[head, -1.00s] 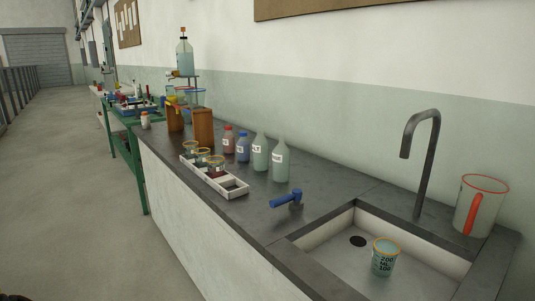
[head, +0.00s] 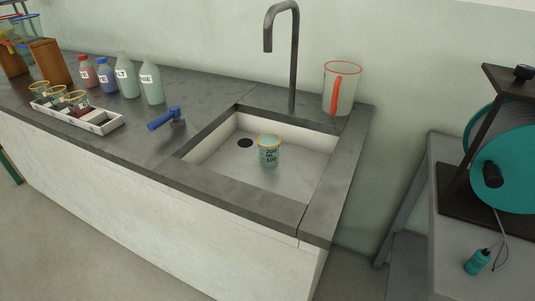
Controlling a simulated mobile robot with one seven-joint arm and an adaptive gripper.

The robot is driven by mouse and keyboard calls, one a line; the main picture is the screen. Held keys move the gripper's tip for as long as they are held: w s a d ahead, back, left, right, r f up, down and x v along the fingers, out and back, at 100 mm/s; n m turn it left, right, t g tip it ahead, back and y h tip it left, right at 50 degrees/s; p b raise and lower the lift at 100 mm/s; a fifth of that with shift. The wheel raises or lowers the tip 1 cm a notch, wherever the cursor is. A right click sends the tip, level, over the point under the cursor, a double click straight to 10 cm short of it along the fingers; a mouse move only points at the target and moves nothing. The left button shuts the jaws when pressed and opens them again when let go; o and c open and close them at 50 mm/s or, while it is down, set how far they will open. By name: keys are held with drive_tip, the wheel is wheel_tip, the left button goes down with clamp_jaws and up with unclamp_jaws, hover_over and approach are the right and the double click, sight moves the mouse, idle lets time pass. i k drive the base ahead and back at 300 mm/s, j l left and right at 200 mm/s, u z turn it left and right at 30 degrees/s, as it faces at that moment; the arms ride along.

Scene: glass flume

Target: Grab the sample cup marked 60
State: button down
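Three small cups with yellow rims stand in a white divided tray on the counter at the left: a left cup (head: 40,89), a middle cup (head: 56,93) and a right cup (head: 77,101) with dark reddish contents. Their marks are too small to read, so I cannot tell which is marked 60. Another cup (head: 269,151), bluish with a yellow-orange rim, stands upright in the sink; its dark print seems to read 200 and 100. My gripper is not in view.
A jug (head: 340,90) stands behind the sink. A teal reel (head: 507,155) is at right.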

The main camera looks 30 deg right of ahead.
sight(269, 144)
drive_tip(key=i+j, duration=0.1)
drive_tip(key=j, duration=0.2)
drive_tip(key=i+j, duration=0.1)
drive_tip(key=j, duration=0.25)
drive_tip(key=i+j, duration=0.1)
drive_tip(key=j, duration=0.2)
drive_tip(key=i+j+z, duration=0.1)
drive_tip(key=j+z, duration=0.7)
drive_tip(key=z, duration=0.45)
drive_tip(key=i+j+z, duration=0.1)
drive_tip(key=z, duration=0.4)
drive_tip(key=i+z, duration=0.1)
drive_tip(key=z, duration=0.35)
drive_tip(key=i+j, duration=0.1)
drive_tip(key=j, duration=0.35)
drive_tip(key=z, duration=0.05)
